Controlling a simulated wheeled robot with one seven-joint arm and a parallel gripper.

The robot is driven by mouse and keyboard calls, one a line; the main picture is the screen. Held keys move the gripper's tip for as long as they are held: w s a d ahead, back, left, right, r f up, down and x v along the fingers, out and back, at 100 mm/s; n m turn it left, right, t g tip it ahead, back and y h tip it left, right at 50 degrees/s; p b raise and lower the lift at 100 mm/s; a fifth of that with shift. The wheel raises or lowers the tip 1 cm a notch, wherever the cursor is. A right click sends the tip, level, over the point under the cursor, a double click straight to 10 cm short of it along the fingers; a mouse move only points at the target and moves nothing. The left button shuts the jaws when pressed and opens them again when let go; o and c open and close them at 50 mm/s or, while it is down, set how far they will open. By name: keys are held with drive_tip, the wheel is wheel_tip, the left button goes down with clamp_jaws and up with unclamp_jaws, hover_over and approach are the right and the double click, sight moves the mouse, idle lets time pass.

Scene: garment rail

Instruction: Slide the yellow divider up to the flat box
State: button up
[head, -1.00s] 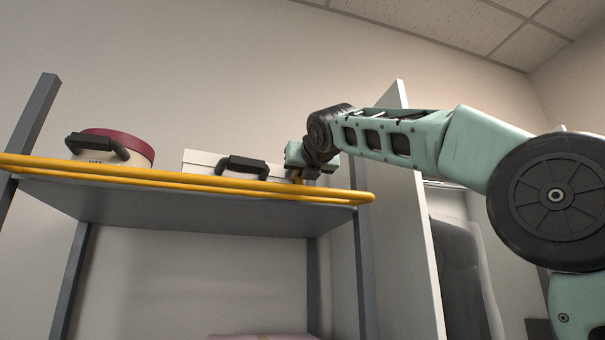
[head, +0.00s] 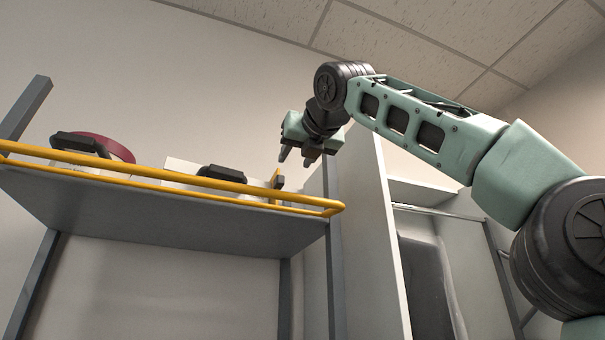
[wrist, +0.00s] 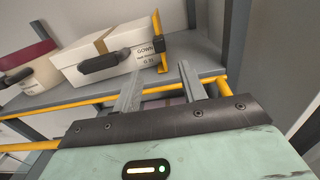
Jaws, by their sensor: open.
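The yellow divider (head: 275,180) stands upright on the shelf at the right end of the flat box, with a dark block at its side. It also shows in the wrist view (wrist: 157,38). The flat box (head: 180,168) is white, with a black handle in front; a tan strip and a "GOWN" label show in the wrist view (wrist: 112,50). Divider and box are very close; I cannot tell whether they touch. My gripper (head: 296,158) is open and empty, above the shelf's right end, clear of the divider.
A round box with a maroon lid (head: 105,147) stands left on the shelf. A yellow rail (head: 120,169) runs along the shelf's front edge. Grey posts and a white upright panel (head: 368,230) stand to the right.

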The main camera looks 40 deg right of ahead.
drive_tip(key=shift+v, duration=1.45)
